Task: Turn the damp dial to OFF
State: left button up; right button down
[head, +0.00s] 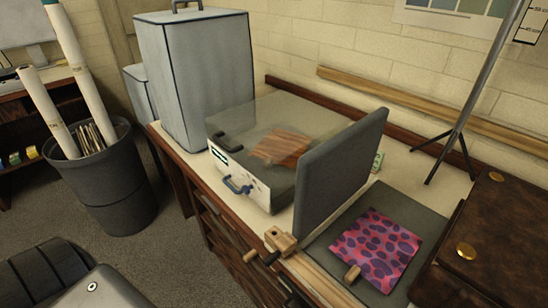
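A low white box (262,192) with a clear cover stands on the bench, with a reddish-brown wooden piece (280,148) seen inside through the cover. Its front panel carries a black-and-white label (219,153), a blue handle (238,186) and small dark marks to the right of the handle. The marks are too small to read. I cannot make out a damp dial for certain, nor any setting. Neither of my grippers shows in the head view.
A tall grey case (197,85) stands behind the box at left. A grey upright panel (337,165) stands to its right. Further right are a pink-and-purple patterned sheet (375,248), a brown case (490,240) and a metal tripod (455,140). A dark bin (108,185) with rolls stands on the floor.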

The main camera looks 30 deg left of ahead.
aim_at(245, 190)
jog(key=u, duration=1.2)
